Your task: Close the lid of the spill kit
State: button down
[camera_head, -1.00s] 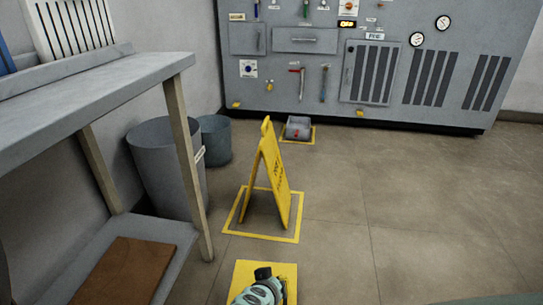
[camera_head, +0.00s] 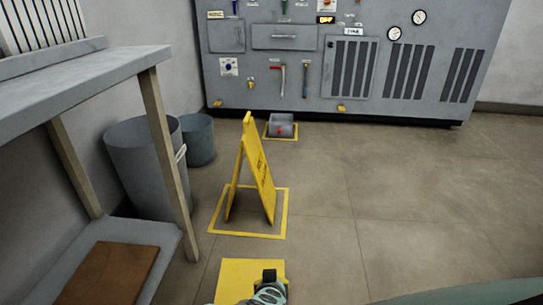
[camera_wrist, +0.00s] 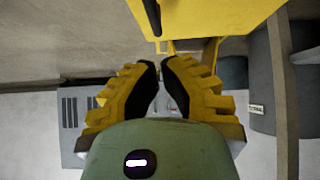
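A flat yellow panel (camera_head: 238,278) shows at the bottom of the head view and seems to be the spill kit's lid. The rest of the kit is out of frame or hidden. A large yellow panel (camera_wrist: 215,15), probably the same one, fills the top of the wrist view, close to my fingers. My gripper (camera_head: 269,274) is at the panel's right part in the head view, partly cut off by the frame edge. In the wrist view my gripper (camera_wrist: 160,62) has its two fingertips almost together, with nothing visible between them. I cannot tell whether it touches the panel.
A yellow floor sign (camera_head: 258,175) stands beyond the panel. A grey bench (camera_head: 90,85) and two grey bins (camera_head: 140,165) (camera_head: 198,140) are on the left. A grey machine cabinet (camera_head: 345,60) stands at the back. The floor on the right is clear.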

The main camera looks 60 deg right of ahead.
jog(key=shift+s+f+b, duration=0.2)
jog(key=shift+f+b, duration=0.4)
jog(key=shift+s+d+f+b, duration=0.15)
jog(key=shift+s+f+b, duration=0.25)
jog(key=shift+f+b, duration=0.45)
jog(key=shift+s+d+f+b, duration=0.15)
jog(key=shift+s+f+b, duration=0.25)
jog(key=shift+f+b, duration=0.4)
jog(key=shift+w+r, duration=0.1)
jog(key=shift+r, duration=0.1)
